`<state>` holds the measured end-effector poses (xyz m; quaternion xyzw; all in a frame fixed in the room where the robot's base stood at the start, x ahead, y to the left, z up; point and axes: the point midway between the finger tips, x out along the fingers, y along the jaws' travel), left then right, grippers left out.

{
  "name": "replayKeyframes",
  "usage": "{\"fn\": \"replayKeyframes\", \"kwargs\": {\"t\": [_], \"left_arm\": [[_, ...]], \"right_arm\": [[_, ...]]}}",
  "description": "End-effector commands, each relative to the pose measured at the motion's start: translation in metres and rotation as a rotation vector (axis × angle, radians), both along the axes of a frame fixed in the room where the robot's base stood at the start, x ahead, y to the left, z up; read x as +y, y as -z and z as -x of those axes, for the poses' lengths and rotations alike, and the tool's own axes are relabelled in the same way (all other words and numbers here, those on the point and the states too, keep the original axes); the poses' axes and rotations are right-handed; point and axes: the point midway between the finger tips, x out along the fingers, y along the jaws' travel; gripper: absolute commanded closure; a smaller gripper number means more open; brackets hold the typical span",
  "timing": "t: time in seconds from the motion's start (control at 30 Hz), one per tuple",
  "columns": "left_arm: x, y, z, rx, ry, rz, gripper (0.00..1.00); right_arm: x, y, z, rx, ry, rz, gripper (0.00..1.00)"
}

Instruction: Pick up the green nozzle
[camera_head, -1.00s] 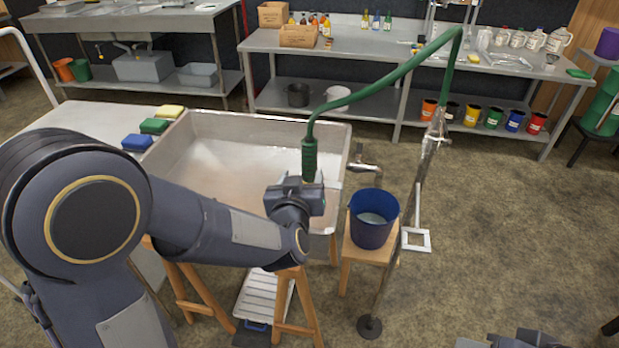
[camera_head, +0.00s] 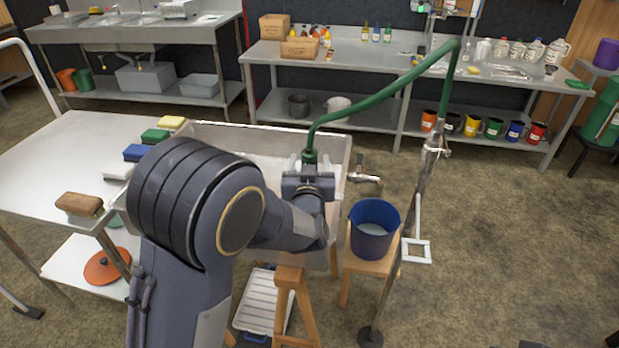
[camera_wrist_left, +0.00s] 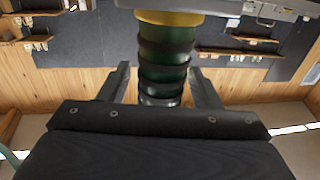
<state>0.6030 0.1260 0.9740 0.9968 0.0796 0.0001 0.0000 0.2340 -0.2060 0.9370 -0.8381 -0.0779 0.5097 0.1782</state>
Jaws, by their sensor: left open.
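My left gripper (camera_head: 308,168) is at the nozzle. In the left wrist view the nozzle (camera_wrist_left: 165,65) is a dark green ribbed cylinder with a yellow band at its top. The open fingers of my left gripper (camera_wrist_left: 160,88) stand on either side of it, with a visible gap on each side. My right gripper does not clearly show; only a dark sliver is at the bottom right edge of the head view.
A metal stand (camera_head: 420,190) carries the hose on the right. A blue bucket (camera_head: 373,240) stands on a wooden stool beside the basin tap (camera_head: 365,179). Sponges and a brush (camera_head: 80,204) lie on the left table. The floor at right is open.

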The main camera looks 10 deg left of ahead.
Motion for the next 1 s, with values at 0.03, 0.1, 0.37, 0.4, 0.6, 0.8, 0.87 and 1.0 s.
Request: {"fn": "replayKeyframes", "kwargs": {"t": [0.03, 0.1, 0.37, 0.4, 0.6, 0.8, 0.87, 1.0], "left_arm": [[0.000, 0.000, 0.000, 0.000, 0.000, 0.000, 0.42], [0.000, 0.000, 0.000, 0.000, 0.000, 0.000, 0.42], [0.000, 0.000, 0.000, 0.000, 0.000, 0.000, 0.74], [0.000, 0.000, 0.000, 0.000, 0.000, 0.000, 0.79], [0.000, -0.001, 0.000, -0.002, 0.000, 0.001, 0.93], [0.000, -0.006, 0.000, -0.004, 0.000, 0.001, 0.93], [-0.001, -0.013, 0.000, -0.006, 0.000, 0.003, 0.93], [0.000, -0.042, 0.000, -0.008, 0.000, 0.006, 0.93]], "right_arm": [[0.000, 0.000, 0.000, 0.000, 0.000, 0.000, 0.64], [0.000, 0.000, 0.000, 0.000, 0.000, 0.000, 0.64], [0.000, 0.000, 0.000, 0.000, 0.000, 0.000, 0.64], [0.000, 0.000, 0.000, 0.000, 0.000, 0.000, 0.64], [0.000, 0.000, 0.000, 0.000, 0.000, 0.000, 0.64], [0.000, -0.001, 0.000, 0.000, 0.000, 0.000, 0.64], [0.000, -0.002, 0.000, 0.000, 0.000, 0.000, 0.64], [0.000, -0.007, 0.000, 0.000, 0.000, 0.000, 0.64]]}}
